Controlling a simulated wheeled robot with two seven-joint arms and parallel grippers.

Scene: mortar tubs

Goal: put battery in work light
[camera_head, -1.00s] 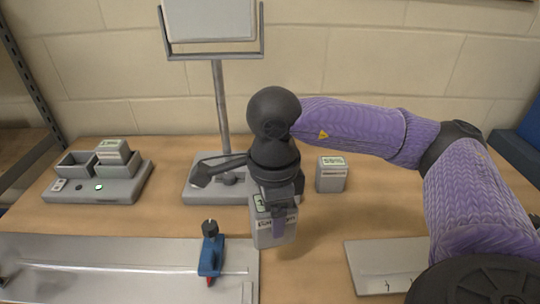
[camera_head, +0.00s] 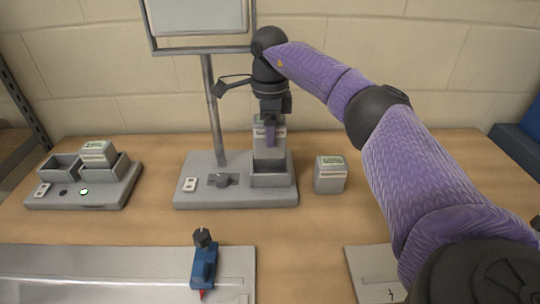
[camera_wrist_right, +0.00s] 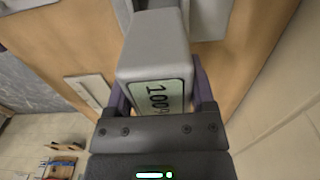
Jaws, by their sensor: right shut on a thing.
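The work light (camera_head: 212,110) has a grey base, a pole and a flat lamp head at the top left. A box-shaped socket (camera_head: 272,180) stands on the right of its base. My right gripper (camera_head: 269,136) is shut on a grey battery (camera_head: 268,155), held upright at the socket. The battery's lower end meets the socket's opening; I cannot tell how deep it sits. In the right wrist view the battery's display (camera_wrist_right: 158,97) reads about 100, between the fingers of the right gripper (camera_wrist_right: 160,95). My left gripper is not in view.
A second battery (camera_head: 330,174) stands on the table, right of the base. A charger (camera_head: 85,195) at the left holds another battery (camera_head: 97,152) in one bay. A blue clamp (camera_head: 204,265) sits on a metal plate (camera_head: 110,275) in front. The wall is close behind.

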